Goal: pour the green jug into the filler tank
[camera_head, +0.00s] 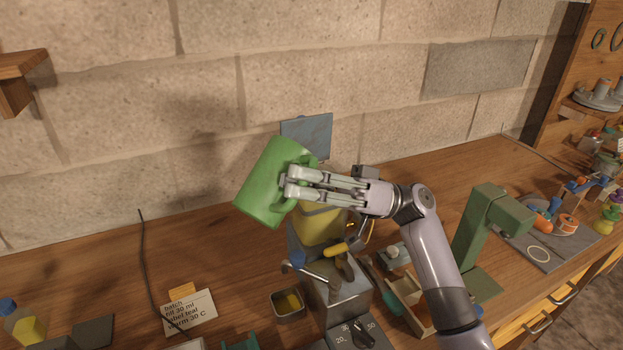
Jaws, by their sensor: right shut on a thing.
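The green jug (262,190) is in the air in the middle of the view, clearly tilted. My right gripper (289,184) is shut on it at its handle side, coming in from the right. The inside of the jug is not visible, so its contents cannot be told. Below and just right of the jug is what looks like the filler tank, a yellow vessel (318,228) on a grey machine; jug and gripper cover its top. A blue-grey plate (308,132), perhaps its lid, stands up behind it. No stream of liquid shows. My left gripper is not in view.
A small tray with yellow contents (274,304) and a written card (190,312) lie in front left. A dial block (355,334) is at the front. A green stand (483,228) is at the right. The bench's left middle is mostly clear; a stone wall is behind.

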